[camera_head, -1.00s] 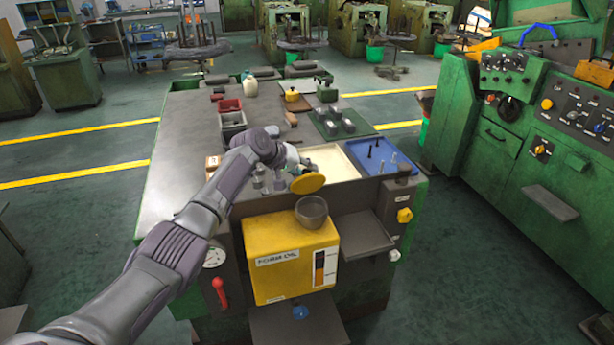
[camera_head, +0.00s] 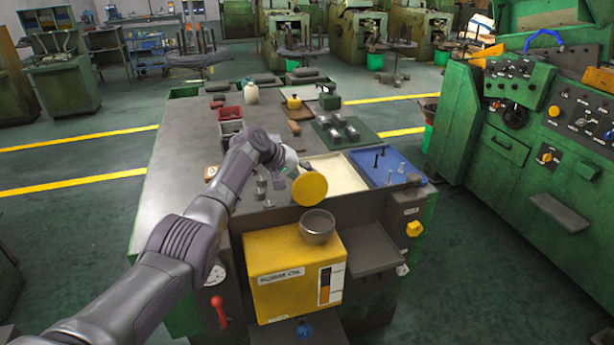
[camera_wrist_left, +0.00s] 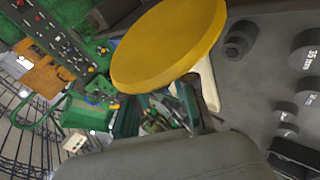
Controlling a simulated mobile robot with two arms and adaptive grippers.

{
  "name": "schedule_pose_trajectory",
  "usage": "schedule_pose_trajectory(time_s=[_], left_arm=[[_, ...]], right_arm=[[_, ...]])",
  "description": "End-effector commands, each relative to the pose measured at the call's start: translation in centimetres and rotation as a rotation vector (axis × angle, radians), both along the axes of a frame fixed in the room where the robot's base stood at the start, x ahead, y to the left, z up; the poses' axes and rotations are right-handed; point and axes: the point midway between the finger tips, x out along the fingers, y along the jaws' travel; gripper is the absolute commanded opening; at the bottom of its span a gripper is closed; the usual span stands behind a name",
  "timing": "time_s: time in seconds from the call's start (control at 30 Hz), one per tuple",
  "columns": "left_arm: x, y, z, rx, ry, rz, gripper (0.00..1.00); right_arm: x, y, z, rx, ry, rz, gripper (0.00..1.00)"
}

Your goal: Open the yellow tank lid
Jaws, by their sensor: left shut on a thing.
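The yellow tank (camera_head: 285,272) with a "FORM OIL" label stands at the front of the workbench. A grey round cup-shaped filler neck (camera_head: 318,232) sits on its top and looks open. The round yellow lid (camera_head: 309,188) is in the air above and behind the neck, apart from it and steeply tilted. My left gripper (camera_head: 291,170) is shut on the lid from behind; its fingers are mostly hidden by the arm and lid. In the left wrist view the lid (camera_wrist_left: 170,45) fills the upper middle. My right gripper is not in view.
A cream tray (camera_head: 333,174) and a blue tray (camera_head: 384,167) with bolts lie right of the lid. Metal cylinders (camera_head: 262,188) stand just left of it. A grey shelf (camera_head: 362,256) juts out right of the tank. The bench's left top (camera_head: 180,190) is clear.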

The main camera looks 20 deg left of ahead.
Motion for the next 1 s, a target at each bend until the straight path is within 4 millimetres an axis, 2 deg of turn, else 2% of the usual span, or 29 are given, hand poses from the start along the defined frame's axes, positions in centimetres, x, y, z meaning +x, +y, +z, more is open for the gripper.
schedule_pose_trajectory(time_s=[0.03, 0.6, 0.63, 0.73, 0.77, 1.0], left_arm=[[-0.12, 0.26, -0.68, 0.007, 0.007, 0.003, 0.00], [-0.29, 0.32, -1.21, 0.010, 0.016, 0.002, 0.00], [-0.30, 0.32, -1.21, 0.010, 0.016, 0.002, 0.31], [-0.29, 0.27, -1.16, 0.009, 0.016, 0.000, 0.48], [-0.28, 0.25, -1.12, 0.009, 0.014, 0.001, 0.50], [-0.17, 0.12, -0.72, 0.004, 0.009, 0.000, 0.50]], right_arm=[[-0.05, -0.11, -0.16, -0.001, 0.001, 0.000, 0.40], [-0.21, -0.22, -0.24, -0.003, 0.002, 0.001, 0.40], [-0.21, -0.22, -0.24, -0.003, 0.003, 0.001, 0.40], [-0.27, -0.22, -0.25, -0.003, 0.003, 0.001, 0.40], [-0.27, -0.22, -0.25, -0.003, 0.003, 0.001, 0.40], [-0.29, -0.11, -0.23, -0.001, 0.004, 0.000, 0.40]])
